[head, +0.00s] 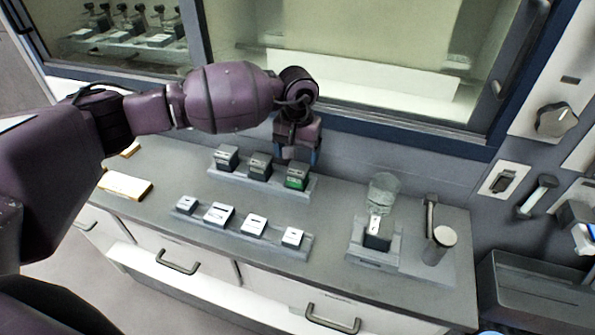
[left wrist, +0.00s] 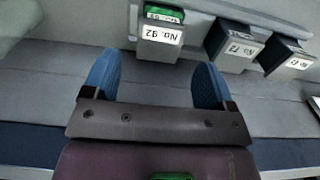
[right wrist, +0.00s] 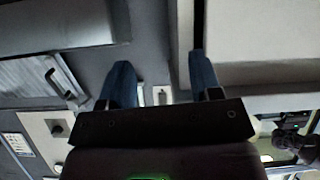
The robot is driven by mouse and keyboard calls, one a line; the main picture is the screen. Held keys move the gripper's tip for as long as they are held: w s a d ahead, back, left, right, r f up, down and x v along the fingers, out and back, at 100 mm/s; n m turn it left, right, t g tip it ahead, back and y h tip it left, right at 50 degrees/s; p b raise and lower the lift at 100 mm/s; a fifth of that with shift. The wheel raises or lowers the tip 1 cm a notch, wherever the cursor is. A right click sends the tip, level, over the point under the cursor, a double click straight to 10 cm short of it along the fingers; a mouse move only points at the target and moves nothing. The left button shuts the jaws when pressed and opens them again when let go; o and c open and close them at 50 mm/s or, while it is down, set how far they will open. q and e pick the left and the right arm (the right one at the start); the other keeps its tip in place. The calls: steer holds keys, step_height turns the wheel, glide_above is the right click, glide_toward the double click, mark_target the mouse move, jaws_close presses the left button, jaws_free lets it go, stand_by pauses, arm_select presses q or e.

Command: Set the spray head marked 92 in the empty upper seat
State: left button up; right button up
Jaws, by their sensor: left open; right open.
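The spray head marked 92 (left wrist: 161,32) shows a white "No. 92" label and a green top in the left wrist view. In the head view, the green-topped block (head: 296,179) stands at the right end of the rear rack. My left gripper (head: 297,155) is open just behind and above it. In the left wrist view, the open left fingers (left wrist: 157,80) are apart from it, with nothing between them. My right gripper (right wrist: 161,78) is open and empty, facing cabinet surfaces. I cannot make out an empty upper seat.
Two dark labelled blocks (head: 260,165) share the rear rack (head: 240,180). A front rack (head: 265,240) holds several white-labelled blocks. A clear jar (head: 384,190) on a dark base stands in a grey holder (head: 360,245) at right. A window frame (head: 400,137) runs behind the counter.

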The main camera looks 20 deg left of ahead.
mark_target(298, 168)
arm_select(q)
step_height(298, 168, down, 5)
steer(key=b, duration=0.2)
steer(key=shift+f+b, duration=0.1)
steer(key=shift+b, duration=0.25)
steer(key=c, duration=0.7)
steer(key=shift+c, duration=1.1)
steer(key=shift+r, duration=0.2)
steer(key=shift+c, duration=0.3)
steer(key=shift+r, duration=0.3)
step_height(298, 168, up, 5)
steer(key=shift+p, duration=0.75)
steer(key=shift+r, duration=0.15)
arm_select(e)
steer(key=shift+f, duration=0.75)
